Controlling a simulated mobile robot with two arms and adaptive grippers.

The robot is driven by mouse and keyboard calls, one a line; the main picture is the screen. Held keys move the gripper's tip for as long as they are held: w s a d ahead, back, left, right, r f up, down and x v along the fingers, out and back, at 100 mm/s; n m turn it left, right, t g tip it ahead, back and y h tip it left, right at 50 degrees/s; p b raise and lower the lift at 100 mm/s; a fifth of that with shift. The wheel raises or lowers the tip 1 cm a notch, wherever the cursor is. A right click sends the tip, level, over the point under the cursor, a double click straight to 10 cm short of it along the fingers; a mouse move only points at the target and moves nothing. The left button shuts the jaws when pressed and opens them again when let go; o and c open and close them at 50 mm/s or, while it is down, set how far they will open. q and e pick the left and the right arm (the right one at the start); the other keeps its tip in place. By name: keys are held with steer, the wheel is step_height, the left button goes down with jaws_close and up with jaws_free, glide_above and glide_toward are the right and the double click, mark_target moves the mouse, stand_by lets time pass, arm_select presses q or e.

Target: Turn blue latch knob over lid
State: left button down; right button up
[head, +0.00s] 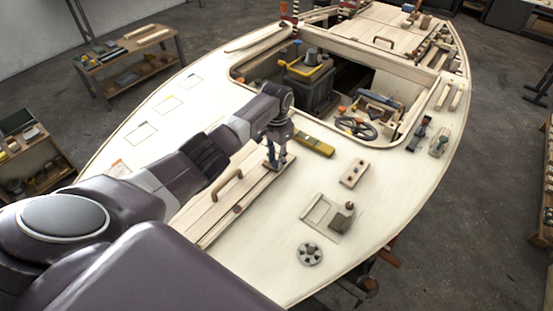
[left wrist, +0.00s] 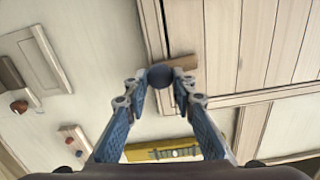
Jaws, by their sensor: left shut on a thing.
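My left gripper (head: 275,165) reaches down to the deck beside the planked wooden lid (head: 215,203). In the left wrist view its fingertips (left wrist: 161,84) close around the round, dark blue latch knob (left wrist: 161,75). A brown wooden latch bar (left wrist: 184,62) shows beside the knob and points right, across the frame edge toward the lid planks (left wrist: 270,45). In the head view the fingers hide the knob. The lid carries a brown curved handle (head: 227,187) and lies flat in the deck. My right gripper is in neither view.
A yellow spirit level (head: 314,144) lies close behind the gripper; it also shows in the left wrist view (left wrist: 162,151). The cockpit opening lies beyond.

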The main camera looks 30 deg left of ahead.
mark_target(276, 163)
arm_select(q)
steer(key=shift+m, duration=0.6)
steer(key=c, duration=1.6)
jaws_free()
step_height(276, 163, up, 12)
steer(key=shift+r, duration=0.1)
